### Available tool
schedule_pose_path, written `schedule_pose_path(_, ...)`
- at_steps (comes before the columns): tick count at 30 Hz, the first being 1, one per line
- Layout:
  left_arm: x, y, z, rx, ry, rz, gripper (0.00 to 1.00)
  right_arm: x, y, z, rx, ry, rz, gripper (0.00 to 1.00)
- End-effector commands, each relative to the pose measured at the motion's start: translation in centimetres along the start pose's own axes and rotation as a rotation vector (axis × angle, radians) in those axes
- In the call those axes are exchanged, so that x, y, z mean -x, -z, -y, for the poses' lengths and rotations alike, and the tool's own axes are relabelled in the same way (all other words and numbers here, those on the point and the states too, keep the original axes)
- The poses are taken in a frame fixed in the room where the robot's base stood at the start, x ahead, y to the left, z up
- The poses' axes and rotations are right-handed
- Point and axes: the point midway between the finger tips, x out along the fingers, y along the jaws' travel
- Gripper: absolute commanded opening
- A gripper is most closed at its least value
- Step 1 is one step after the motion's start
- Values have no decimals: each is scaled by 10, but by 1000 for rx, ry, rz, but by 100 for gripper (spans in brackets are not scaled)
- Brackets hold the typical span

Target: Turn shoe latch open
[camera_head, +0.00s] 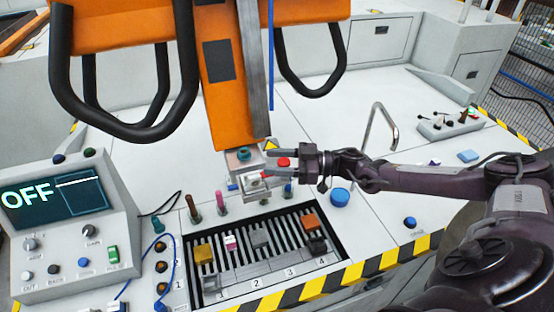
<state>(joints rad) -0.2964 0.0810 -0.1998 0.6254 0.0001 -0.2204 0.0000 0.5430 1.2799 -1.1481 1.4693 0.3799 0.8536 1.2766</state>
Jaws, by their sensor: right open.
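My right gripper (270,164) reaches in from the right at the foot of the orange column (229,95). Just left of the fingertips is a teal round part (243,154) under the column. Below it is a small silver block (254,183), partly behind the lower finger. I cannot tell for sure which of these is the shoe latch, or how it is turned. My left gripper is not in view.
A slotted rack (213,284) with numbered places and several coloured blocks lies below. A console (68,225) reading OFF stands at left. Black loop handles (59,70) hang from the orange frame. A bent metal handle (391,125) and a blue knob (340,197) stand at right.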

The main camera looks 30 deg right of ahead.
Motion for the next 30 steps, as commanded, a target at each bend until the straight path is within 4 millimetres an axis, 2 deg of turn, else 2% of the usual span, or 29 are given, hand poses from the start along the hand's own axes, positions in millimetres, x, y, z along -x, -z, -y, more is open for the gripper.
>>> schedule_pose_path(2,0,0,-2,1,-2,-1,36,0,0,0,0,0,0,51)
schedule_pose_path(12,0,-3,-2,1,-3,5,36,1,0,0,0,-1,0,8)
schedule_pose_path(20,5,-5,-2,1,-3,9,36,1,1,0,-1,-28,0,8)
schedule_pose_path(30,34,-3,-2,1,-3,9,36,2,4,-2,-7,-229,2,8)
